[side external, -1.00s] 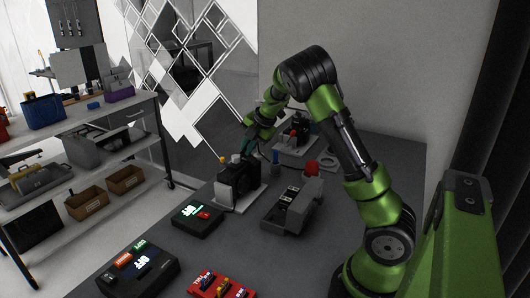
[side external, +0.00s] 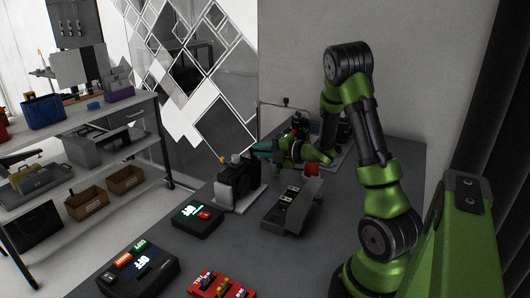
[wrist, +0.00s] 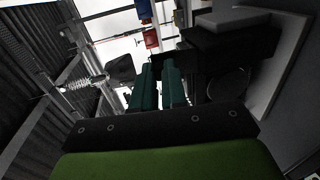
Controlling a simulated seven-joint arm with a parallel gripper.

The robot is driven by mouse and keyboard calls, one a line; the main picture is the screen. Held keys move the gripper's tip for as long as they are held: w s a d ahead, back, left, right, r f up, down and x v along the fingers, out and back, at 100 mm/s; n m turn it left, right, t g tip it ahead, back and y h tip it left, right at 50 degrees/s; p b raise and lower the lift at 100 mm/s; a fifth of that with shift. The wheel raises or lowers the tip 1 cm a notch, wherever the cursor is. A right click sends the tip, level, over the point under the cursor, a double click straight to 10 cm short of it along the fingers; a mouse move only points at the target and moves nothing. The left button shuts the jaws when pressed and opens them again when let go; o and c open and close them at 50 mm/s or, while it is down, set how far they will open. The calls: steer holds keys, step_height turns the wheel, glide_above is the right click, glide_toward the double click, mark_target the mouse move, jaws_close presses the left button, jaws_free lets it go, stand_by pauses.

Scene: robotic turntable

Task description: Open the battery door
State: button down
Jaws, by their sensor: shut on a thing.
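The black boxy device (side external: 238,186), which looks like a camera, stands upright on a light base plate (side external: 225,205) on the dark table. My gripper (side external: 258,150) is level, with its teal fingers pointing left at the device's upper right edge. In the wrist view my gripper's teal fingers (wrist: 159,70) are close together, with a dark part at their tips. The device's dark body (wrist: 228,45) is right of them. The gripper is shut on a dark part there. I cannot make out the outline of the battery door or whether it stands open.
A small box with a lit display (side external: 196,219), a larger display box (side external: 140,272) and a red panel (side external: 220,286) are in front. Another device stands behind my gripper.

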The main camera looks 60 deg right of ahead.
steer(key=shift+s+a+f+t, duration=0.1)
steer(key=shift+s+f+t, duration=0.15)
steer(key=shift+t, duration=0.45)
steer(key=c, duration=1.2)
jaws_free()
steer(key=shift+o, duration=0.2)
steer(key=shift+s, duration=0.15)
steer(key=s, duration=1.1)
steer(key=s+r, duration=0.1)
steer(key=s, duration=0.4)
steer(key=shift+s, duration=0.35)
